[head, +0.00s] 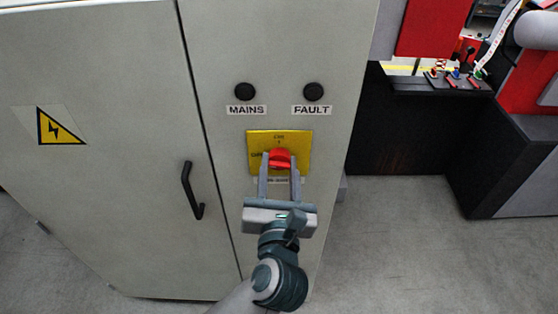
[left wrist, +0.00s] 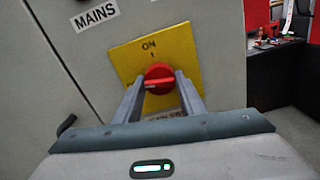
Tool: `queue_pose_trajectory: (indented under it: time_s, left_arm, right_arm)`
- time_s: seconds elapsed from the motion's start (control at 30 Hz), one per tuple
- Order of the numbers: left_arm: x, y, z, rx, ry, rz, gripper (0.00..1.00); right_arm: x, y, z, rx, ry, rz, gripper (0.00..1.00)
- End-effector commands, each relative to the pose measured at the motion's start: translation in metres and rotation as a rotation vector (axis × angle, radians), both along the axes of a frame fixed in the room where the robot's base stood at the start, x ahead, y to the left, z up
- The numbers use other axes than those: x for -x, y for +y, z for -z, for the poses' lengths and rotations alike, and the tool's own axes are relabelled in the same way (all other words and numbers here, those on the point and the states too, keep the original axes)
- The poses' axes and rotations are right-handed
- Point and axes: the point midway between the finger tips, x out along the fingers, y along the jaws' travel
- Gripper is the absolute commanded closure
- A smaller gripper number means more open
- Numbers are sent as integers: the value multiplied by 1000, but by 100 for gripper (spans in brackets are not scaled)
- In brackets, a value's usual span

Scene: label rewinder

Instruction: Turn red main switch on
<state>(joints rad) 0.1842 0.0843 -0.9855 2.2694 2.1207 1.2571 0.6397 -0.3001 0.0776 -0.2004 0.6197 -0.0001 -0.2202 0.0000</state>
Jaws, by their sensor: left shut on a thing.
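The red main switch (head: 279,158) sits on a yellow plate (head: 293,140) on the narrow front panel of the grey cabinet. In the left wrist view the red knob (left wrist: 158,75) shows below the word ON, and its raised grip bar lies roughly level across the picture. My left gripper (head: 279,160) reaches up from below, with one finger on each side of the knob, shut on it. The fingers (left wrist: 158,82) also flank the knob in the left wrist view. The lettering at the plate's lower edge is partly hidden by the fingers. My right gripper is in neither view.
Dark round lamps labelled MAINS (head: 244,91) and FAULT (head: 313,92) are above the plate. A black door handle (head: 191,190) sticks out at the left. A black and red machine (head: 420,130) stands at the right. The grey floor (head: 410,250) is clear between.

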Motion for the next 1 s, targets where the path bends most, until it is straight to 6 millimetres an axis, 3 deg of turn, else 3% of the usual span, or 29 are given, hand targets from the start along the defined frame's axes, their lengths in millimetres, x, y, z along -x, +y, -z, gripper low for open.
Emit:
queue_pose_trajectory:
  time_s: [0.03,0.6,0.8,1.0]
  left_arm:
    - [0,1,-4,-36,4,-2,86]
    - [0,2,-7,-558,4,0,86]
    - [0,2,-4,-747,4,0,86]
    - [0,2,-2,-935,2,0,86]
  right_arm:
    - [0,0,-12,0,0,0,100]
    - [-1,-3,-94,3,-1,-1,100]
    - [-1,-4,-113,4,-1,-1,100]
    - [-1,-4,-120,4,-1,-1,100]
